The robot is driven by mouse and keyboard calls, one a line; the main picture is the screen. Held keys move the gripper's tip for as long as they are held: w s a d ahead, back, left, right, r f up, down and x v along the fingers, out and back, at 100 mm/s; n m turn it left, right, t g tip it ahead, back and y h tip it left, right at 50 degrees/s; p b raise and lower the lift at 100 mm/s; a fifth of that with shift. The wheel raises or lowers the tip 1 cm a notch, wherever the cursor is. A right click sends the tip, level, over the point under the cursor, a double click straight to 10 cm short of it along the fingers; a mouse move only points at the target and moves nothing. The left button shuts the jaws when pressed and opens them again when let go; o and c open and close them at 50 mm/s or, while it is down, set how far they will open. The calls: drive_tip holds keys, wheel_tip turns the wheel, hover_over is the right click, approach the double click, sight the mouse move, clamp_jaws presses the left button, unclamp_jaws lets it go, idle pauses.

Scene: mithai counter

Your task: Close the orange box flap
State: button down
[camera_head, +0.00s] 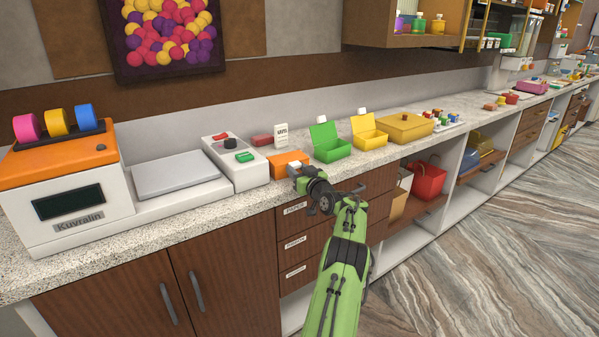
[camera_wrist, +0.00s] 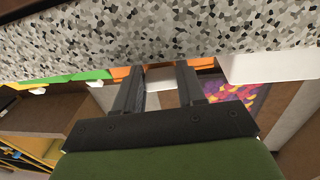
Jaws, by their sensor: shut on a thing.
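The orange box (camera_head: 284,160) sits on the counter near its front edge, left of the green box. My gripper (camera_head: 295,170) is at its right front side and hides part of it. No orange flap stands upright in the head view; the flap's exact angle cannot be told. In the wrist view my gripper (camera_wrist: 160,84) is shut on a white tab (camera_wrist: 160,92) between its two fingers. Orange surface of the box (camera_wrist: 121,72) shows beside and behind the fingers.
A green box (camera_head: 332,150) and a yellow box (camera_head: 372,141) stand to the right with raised lids. A grey-white device (camera_head: 236,170) is close on the left. A small white sign (camera_head: 281,135) stands behind.

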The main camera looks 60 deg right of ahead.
drive_tip(key=shift+f, duration=0.65)
drive_tip(key=c, duration=1.1)
unclamp_jaws()
drive_tip(key=o, duration=0.5)
drive_tip(key=shift+w+d, duration=0.25)
drive_tip(key=shift+c, duration=0.2)
drive_tip(key=shift+s+a+r, duration=0.1)
drive_tip(key=shift+r, duration=0.1)
drive_tip(key=shift+s, duration=0.1)
drive_tip(key=shift+s+a, duration=0.3)
drive_tip(key=v, duration=1.5)
drive_tip(key=shift+w+r, duration=0.15)
